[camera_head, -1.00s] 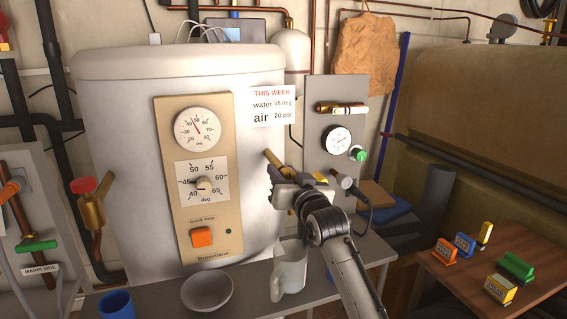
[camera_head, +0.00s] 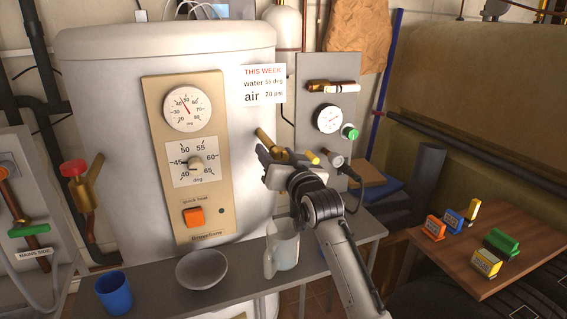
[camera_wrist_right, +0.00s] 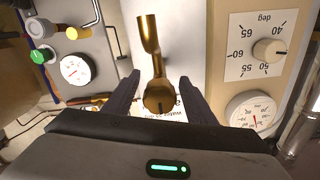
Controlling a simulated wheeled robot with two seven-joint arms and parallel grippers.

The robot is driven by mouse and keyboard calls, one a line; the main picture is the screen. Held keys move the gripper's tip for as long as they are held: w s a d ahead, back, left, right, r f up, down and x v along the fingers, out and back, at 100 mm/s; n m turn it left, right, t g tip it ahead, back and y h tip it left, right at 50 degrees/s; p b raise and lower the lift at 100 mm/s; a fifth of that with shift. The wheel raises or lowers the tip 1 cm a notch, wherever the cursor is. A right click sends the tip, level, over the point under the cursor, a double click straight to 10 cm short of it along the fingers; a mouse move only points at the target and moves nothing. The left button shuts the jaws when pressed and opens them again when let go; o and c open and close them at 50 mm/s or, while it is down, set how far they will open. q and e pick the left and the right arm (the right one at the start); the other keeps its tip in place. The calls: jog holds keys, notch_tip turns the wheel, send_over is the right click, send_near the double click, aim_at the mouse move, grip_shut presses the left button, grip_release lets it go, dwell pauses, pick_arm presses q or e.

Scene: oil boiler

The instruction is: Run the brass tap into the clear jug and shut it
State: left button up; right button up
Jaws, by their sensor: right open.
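A brass tap (camera_head: 266,139) juts from the right side of the white boiler, its lower part hidden by my right gripper. My right gripper (camera_head: 284,162) is open. In the right wrist view its two dark fingers (camera_wrist_right: 157,85) stand on either side of the brass tap (camera_wrist_right: 149,35), with the tap's rounded end between them; I cannot tell whether they touch it. The clear jug (camera_head: 284,249) stands upright on the grey bench below the gripper, partly behind my forearm. I cannot make out any liquid in it. My left gripper is not in view.
A second brass tap with a red knob (camera_head: 75,168) is on the boiler's left. A grey bowl (camera_head: 202,270) and a blue cup (camera_head: 114,293) stand on the bench left of the jug. A gauge panel (camera_head: 340,75) stands behind my right gripper. Coloured blocks sit on a brown table (camera_head: 525,235).

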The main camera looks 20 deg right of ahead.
jog(key=s, duration=0.9)
jog(key=shift+d, duration=0.15)
jog(key=s+a+f+n+g, duration=0.1)
jog(key=s+f+g, duration=0.1)
jog(key=s+f, duration=0.7)
jog(key=s+a+f+n+g+y, duration=0.15)
jog(key=s+f, duration=0.35)
jog(key=f, duration=0.9)
jog(key=s+a+f+n+g, duration=0.1)
jog(key=s+f+g, duration=0.2)
jog(key=s+f, duration=0.6)
jog(key=s+a+f+n+g, duration=0.1)
jog(key=s+f+g, duration=0.2)
jog(key=s+f, duration=0.8)
jog(key=shift+s+a+f, duration=0.15)
jog(key=shift+s+a, duration=0.15)
jog(key=shift+s, duration=0.65)
